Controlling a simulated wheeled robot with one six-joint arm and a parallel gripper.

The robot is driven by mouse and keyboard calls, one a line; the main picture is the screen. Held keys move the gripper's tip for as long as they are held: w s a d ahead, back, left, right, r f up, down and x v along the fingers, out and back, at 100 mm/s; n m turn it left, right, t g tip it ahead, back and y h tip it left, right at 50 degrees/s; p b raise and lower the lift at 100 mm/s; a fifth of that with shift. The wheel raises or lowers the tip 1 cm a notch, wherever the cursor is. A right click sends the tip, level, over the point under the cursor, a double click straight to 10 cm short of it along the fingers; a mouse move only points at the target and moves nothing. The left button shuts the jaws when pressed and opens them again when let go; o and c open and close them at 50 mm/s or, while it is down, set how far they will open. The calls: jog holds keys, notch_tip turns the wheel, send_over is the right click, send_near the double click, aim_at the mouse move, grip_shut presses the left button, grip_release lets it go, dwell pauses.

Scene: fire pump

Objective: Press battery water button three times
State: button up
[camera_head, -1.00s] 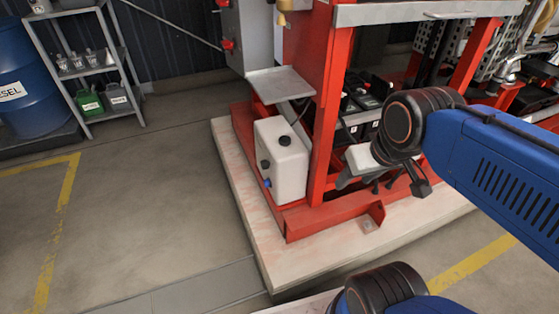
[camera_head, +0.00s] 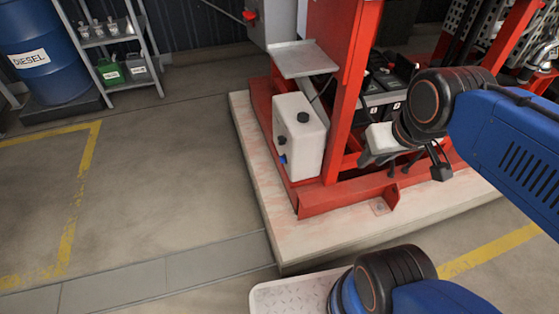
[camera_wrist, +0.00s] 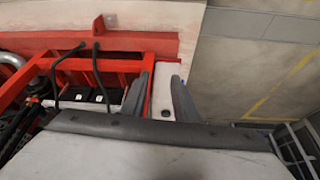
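Black batteries (camera_head: 393,80) sit inside the red pump frame (camera_head: 347,100) in the head view. They also show as dark boxes with white labels (camera_wrist: 84,94) at the left of the wrist view. I cannot make out a battery water button in either view. My gripper (camera_head: 366,158) is in front of the red frame, right of the white tank (camera_head: 300,135) in the head view. In the wrist view its two dark fingers (camera_wrist: 163,73) are apart with nothing held between them. The white tank (camera_wrist: 164,90) shows beyond the gap. Contact with anything cannot be seen.
A grey tray (camera_head: 302,58) juts out above the tank. The red frame stands on a pale plinth (camera_head: 285,225). A blue diesel drum (camera_head: 45,60) and a shelf with cans (camera_head: 125,70) stand at the back left. The floor at left is clear.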

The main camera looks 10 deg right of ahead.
grip_shut()
dwell(1.4)
